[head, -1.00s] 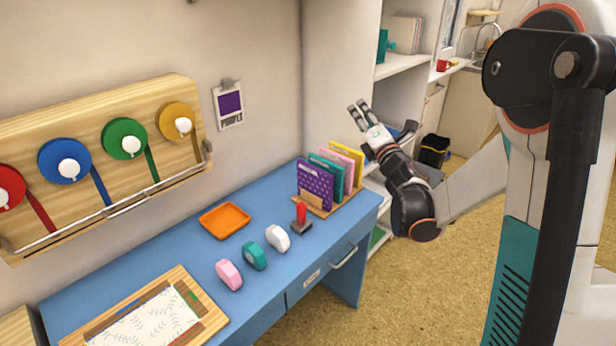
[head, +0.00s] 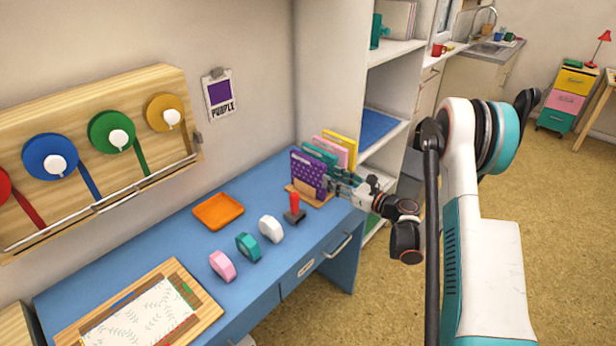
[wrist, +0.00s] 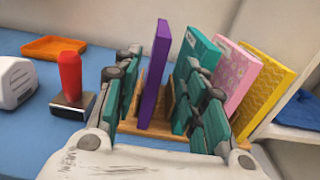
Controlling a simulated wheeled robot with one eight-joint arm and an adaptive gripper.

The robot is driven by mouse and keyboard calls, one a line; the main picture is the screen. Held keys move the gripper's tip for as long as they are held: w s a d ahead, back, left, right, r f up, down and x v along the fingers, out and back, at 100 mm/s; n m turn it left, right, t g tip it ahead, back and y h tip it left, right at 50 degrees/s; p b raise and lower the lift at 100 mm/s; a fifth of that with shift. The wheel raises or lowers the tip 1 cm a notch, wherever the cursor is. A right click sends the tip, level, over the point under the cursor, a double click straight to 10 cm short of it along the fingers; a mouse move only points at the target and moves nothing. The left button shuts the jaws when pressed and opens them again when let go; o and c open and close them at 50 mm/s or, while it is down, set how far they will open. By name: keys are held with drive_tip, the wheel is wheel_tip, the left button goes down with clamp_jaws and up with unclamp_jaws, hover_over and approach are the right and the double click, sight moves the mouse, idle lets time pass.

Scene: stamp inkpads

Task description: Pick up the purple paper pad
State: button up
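The purple paper pad (head: 308,173) stands upright in a wooden rack (head: 318,200) at the far right end of the blue desk. In the wrist view the purple pad (wrist: 155,76) shows edge-on between the fingers of my gripper (wrist: 161,102). My gripper (head: 343,184) is open, with one finger on each side of the pad. There is a visible gap on both sides. The right finger is close to the teal pad (wrist: 194,65) and partly covers it. The pad's lower part shows above the wooden rack base.
Pink (wrist: 231,77) and yellow (wrist: 262,88) pads stand beyond the teal one. A red-handled stamp (wrist: 71,82) stands just left of the gripper, beside a white tape dispenser (wrist: 14,83). An orange tray (head: 218,211) lies on the desk. A shelf unit (head: 392,52) stands to the right.

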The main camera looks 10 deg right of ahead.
sight(308, 167)
drive_tip(key=b+x, duration=0.1)
drive_tip(key=x, duration=0.5)
drive_tip(key=shift+w+a, duration=0.15)
drive_tip(key=shift+w, duration=0.05)
drive_tip(key=b+x, duration=0.1)
drive_tip(key=x, duration=0.1)
drive_tip(key=b+x, duration=0.1)
drive_tip(key=x, duration=0.2)
drive_tip(key=shift+a+f, duration=0.15)
drive_tip(key=shift+f, duration=0.05)
clamp_jaws()
